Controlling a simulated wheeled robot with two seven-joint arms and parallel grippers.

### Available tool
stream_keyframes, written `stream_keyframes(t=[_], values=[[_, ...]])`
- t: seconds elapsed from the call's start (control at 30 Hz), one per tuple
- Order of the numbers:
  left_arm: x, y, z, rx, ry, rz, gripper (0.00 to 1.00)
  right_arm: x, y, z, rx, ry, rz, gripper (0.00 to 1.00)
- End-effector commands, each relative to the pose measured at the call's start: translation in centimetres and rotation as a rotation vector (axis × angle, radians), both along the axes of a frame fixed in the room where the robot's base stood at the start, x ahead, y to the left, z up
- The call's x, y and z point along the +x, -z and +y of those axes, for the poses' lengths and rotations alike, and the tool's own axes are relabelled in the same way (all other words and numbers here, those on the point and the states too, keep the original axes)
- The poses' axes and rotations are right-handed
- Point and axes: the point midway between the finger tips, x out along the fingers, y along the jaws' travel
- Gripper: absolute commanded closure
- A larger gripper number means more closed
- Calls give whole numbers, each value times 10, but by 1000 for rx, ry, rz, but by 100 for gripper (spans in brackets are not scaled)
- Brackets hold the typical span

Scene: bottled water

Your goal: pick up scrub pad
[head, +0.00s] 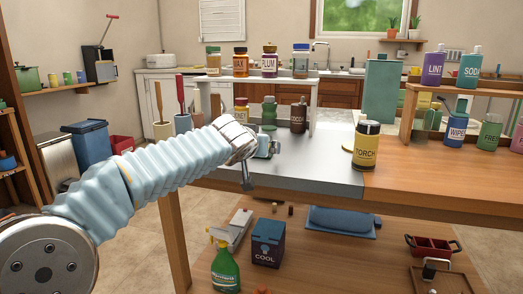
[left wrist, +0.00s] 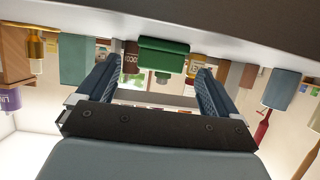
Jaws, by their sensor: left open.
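No object can be told for certain as the scrub pad. A green object (head: 268,113) with a wider base stands on the grey counter top, under the small white shelf, just beyond my left gripper (head: 262,148). In the left wrist view, which is upside down, a green object (left wrist: 163,55) lies between the two dark fingers of my left gripper (left wrist: 157,70), ahead of them. The fingers are apart with nothing held. In the head view the fingertips are mostly hidden by my wrist. My right gripper is not in view.
A brown bottle (head: 299,116) stands right of the green object. The white shelf (head: 313,92) above carries several jars. A yellow TORCH jar (head: 366,145) stands near the counter's front. The grey counter top (head: 310,165) is clear in front. Brushes in holders (head: 183,122) stand left.

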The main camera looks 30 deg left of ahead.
Motion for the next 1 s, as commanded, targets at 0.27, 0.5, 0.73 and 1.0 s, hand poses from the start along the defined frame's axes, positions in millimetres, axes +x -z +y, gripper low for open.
stream_keyframes(t=[0.27,0.5,0.73,1.0], values=[[38,14,11,-1,-1,3,6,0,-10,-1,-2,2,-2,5],[42,16,13,-1,-1,1,6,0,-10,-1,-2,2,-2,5],[42,16,12,0,0,1,36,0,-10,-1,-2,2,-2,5],[42,16,12,0,0,1,65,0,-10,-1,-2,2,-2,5]])
